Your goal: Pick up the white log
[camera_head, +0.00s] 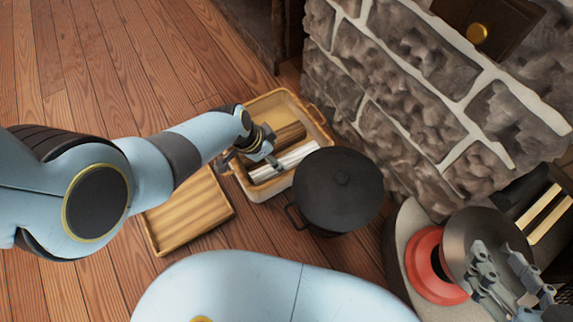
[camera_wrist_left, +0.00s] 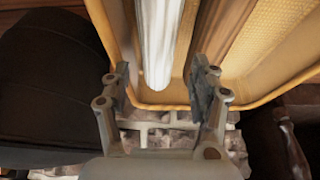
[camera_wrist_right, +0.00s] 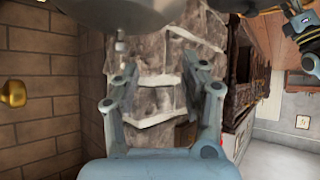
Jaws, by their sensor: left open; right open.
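The white log (camera_head: 285,161) lies in a tan basket (camera_head: 316,113) beside a brown log (camera_head: 288,133). In the left wrist view the white log (camera_wrist_left: 158,50) is pale and streaked, with its rounded end near the space between the fingers. My left gripper (camera_head: 256,158) is over the basket, open, with its fingers (camera_wrist_left: 163,85) on either side of the log's line. I cannot tell whether they touch it. My right gripper (camera_head: 505,285) is at the lower right, open and empty in its wrist view (camera_wrist_right: 163,85).
A black lidded pot (camera_head: 338,190) stands close to the basket's right side. A wooden tray (camera_head: 190,212) lies on the floor to the left. A stone wall (camera_head: 390,90) rises behind. A red round piece (camera_head: 428,268) sits near my right gripper.

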